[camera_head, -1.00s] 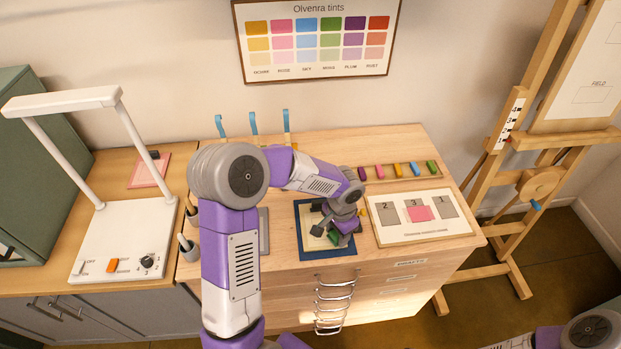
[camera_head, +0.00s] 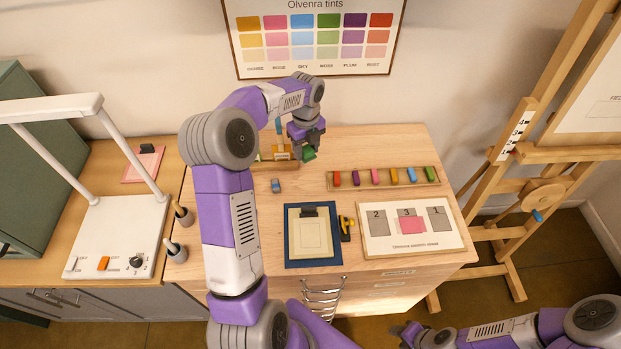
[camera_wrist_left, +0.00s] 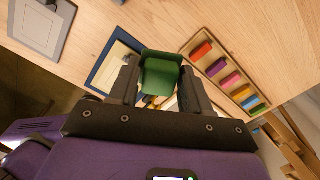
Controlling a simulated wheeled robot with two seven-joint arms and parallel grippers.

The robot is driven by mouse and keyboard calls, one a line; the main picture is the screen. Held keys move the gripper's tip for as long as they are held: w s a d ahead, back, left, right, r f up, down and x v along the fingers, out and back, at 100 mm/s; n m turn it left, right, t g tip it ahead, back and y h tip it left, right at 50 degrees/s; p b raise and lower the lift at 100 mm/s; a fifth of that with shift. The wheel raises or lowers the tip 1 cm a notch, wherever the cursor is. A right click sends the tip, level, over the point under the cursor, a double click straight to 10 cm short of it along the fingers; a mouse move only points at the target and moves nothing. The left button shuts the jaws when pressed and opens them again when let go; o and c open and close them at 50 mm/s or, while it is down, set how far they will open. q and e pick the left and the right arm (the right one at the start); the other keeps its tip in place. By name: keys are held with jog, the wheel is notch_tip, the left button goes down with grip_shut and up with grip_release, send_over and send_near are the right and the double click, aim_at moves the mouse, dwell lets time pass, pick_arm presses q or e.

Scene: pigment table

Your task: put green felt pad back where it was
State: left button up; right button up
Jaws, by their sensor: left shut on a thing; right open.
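The green felt pad (camera_head: 309,154) is held by my left gripper (camera_head: 306,146) above the back of the wooden table, in front of the wall. In the left wrist view the pad (camera_wrist_left: 160,75) sits between the two dark fingers, which are shut on it. The gripper is beside a small wooden rack (camera_head: 281,152) at the back edge, which my arm partly hides. I cannot tell whether the pad touches anything. My right gripper (camera_head: 398,330) is low at the front of the head view, away from the table, open and empty.
A blue mat (camera_head: 293,259) with a cream sheet and dark clip lies mid-table, with a yellow-black tool (camera_head: 346,228) beside it. A numbered card (camera_head: 383,248) and a tray of coloured sticks (camera_head: 333,188) are to the right. A small blue-grey block (camera_head: 276,186) lies near the rack.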

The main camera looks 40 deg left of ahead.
aim_at(305, 186)
pick_arm(q)
jog(key=shift+w+a+r+m, duration=0.3)
jog(key=shift+a+r+m, duration=0.05)
jog(key=shift+a+m, duration=0.15)
notch_tip(305, 186, down, 18)
jog(key=shift+a+r+b, duration=0.1)
jog(key=shift+b, duration=0.35)
jog(key=o, duration=0.9)
jog(key=shift+o, duration=0.2)
jog(key=shift+r, duration=0.1)
notch_tip(305, 186, up, 12)
jog(key=shift+p, duration=0.3)
